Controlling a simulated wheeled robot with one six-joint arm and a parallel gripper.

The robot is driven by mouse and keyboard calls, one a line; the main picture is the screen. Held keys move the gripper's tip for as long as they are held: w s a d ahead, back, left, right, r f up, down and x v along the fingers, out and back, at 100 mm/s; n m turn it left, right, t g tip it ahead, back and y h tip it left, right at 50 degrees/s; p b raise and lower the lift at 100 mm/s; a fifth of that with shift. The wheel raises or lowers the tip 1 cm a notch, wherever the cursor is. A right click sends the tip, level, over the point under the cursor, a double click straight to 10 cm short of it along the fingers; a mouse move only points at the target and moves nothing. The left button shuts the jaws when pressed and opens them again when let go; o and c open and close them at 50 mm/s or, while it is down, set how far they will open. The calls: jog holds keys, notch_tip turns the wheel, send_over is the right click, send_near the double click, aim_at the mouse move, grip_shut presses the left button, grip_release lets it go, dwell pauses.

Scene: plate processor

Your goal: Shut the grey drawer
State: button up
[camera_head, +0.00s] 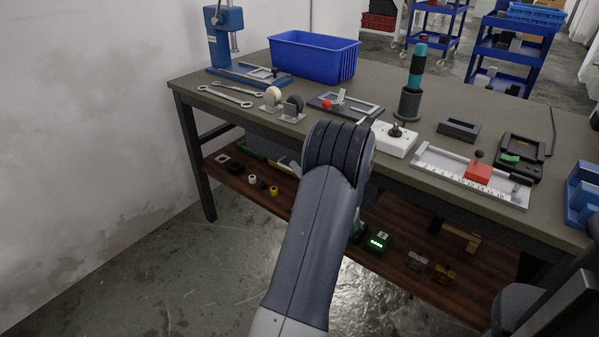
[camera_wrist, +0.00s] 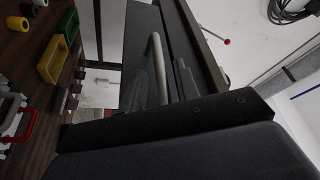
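The grey drawer (camera_wrist: 137,62) shows in the wrist view as a dark grey panel under the bench top, with a pale bar handle (camera_wrist: 157,68) along it. How far it stands out I cannot tell. In the head view my arm covers the place where it would be. A wide dark shape, apparently part of my gripper (camera_wrist: 170,122), fills the bottom of the wrist view, close to the drawer and handle. Whether it touches them is unclear. Both fingertips cannot be made out, and nothing held is visible. In the head view my gripper is hidden behind my arm.
The workbench (camera_head: 408,170) carries a blue bin (camera_head: 314,57), a blue press (camera_head: 224,35), a teal-handled screwdriver (camera_head: 416,65) and a slide with a red block (camera_head: 478,172). Its lower shelf (camera_head: 400,268) holds small parts. A yellow bin (camera_wrist: 52,60) shows in the wrist view. Floor is clear in front.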

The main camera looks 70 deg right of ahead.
jog(key=p+v, duration=0.1)
jog(key=v, duration=0.9)
jog(key=shift+s+a, duration=0.2)
jog(key=shift+s, duration=0.05)
jog(key=b+x, duration=0.1)
jog(key=x, duration=0.9)
jog(key=shift+w+d, duration=0.1)
jog(key=shift+w, duration=0.1)
jog(key=shift+w+r, duration=0.2)
jog(key=shift+w, duration=0.05)
jog(key=shift+w+a+f+p, duration=0.15)
jog(key=shift+a+p, duration=0.35)
jog(key=shift+a, duration=0.35)
